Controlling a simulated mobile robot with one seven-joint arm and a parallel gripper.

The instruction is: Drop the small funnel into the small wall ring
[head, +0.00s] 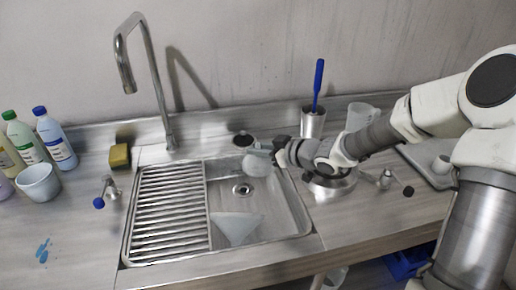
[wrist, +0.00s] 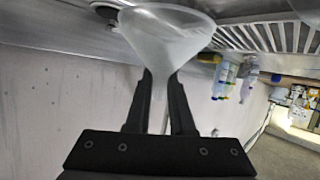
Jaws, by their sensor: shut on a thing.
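A pale translucent funnel (wrist: 165,32) is held in my gripper (wrist: 160,85). In the wrist view the two dark fingers close on its narrow stem, with the wide cone beyond the fingertips. In the head view my gripper (head: 277,150) is above the right rear of the sink, and the held funnel (head: 257,164) shows at its tip. A second, larger-looking pale funnel (head: 236,227) lies in the sink basin. I cannot make out a wall ring with certainty in either view.
The sink (head: 285,232) has a slatted rack (head: 168,210) over its left part and a tall tap (head: 150,85) behind. A dark round fitting (head: 243,140) is at the back edge. A metal cup with a blue-handled brush (head: 317,85) stands behind my arm. Bottles (head: 55,140) stand at left.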

